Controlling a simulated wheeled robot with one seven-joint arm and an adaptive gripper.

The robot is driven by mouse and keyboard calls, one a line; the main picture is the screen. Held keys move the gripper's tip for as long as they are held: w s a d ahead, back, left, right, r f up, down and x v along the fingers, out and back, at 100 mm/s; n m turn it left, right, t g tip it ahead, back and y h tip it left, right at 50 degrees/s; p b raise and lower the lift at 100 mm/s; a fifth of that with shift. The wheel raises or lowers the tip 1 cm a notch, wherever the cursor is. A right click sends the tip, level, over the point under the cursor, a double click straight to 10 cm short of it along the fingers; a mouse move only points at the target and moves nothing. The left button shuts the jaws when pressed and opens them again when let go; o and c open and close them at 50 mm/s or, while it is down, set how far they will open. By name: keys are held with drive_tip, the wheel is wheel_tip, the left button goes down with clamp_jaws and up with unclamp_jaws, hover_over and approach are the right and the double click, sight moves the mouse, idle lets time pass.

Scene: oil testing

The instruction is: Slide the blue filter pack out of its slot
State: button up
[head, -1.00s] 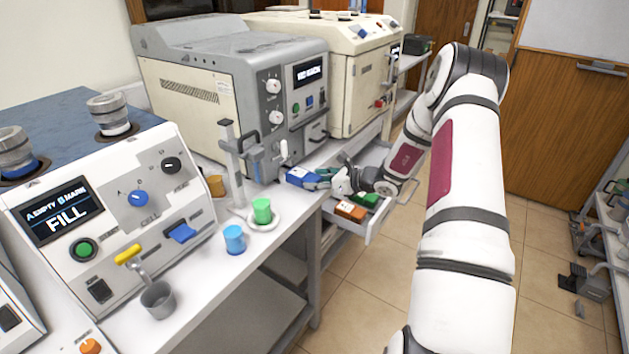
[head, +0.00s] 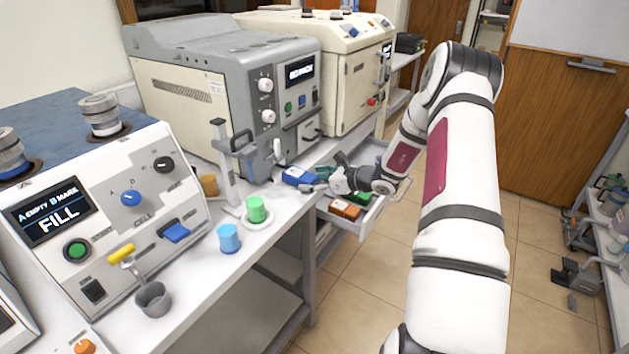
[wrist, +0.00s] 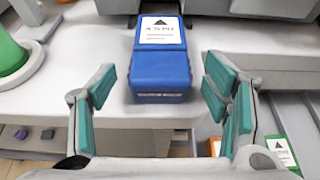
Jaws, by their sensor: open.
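The blue filter pack (head: 299,177) sits on the white bench top in front of the grey machine. In the wrist view the blue pack (wrist: 161,68) has a white label with a black triangle, and its near end points at me. Its far end reaches the machine front; I cannot tell how much of it is inside a slot. My gripper (head: 320,180) is open at the near end of the pack. In the wrist view its teal-padded fingers (wrist: 158,82) stand left and right of the pack, with a gap on both sides.
An open drawer (head: 366,224) below holds orange (head: 344,209) and green (head: 362,199) packs. A green cup (head: 256,209) on a saucer, a blue cup (head: 229,238) and a lever stand (head: 222,150) are on the bench to the left.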

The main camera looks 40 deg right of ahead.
drive_tip(key=v, duration=1.2)
drive_tip(key=shift+f, duration=0.1)
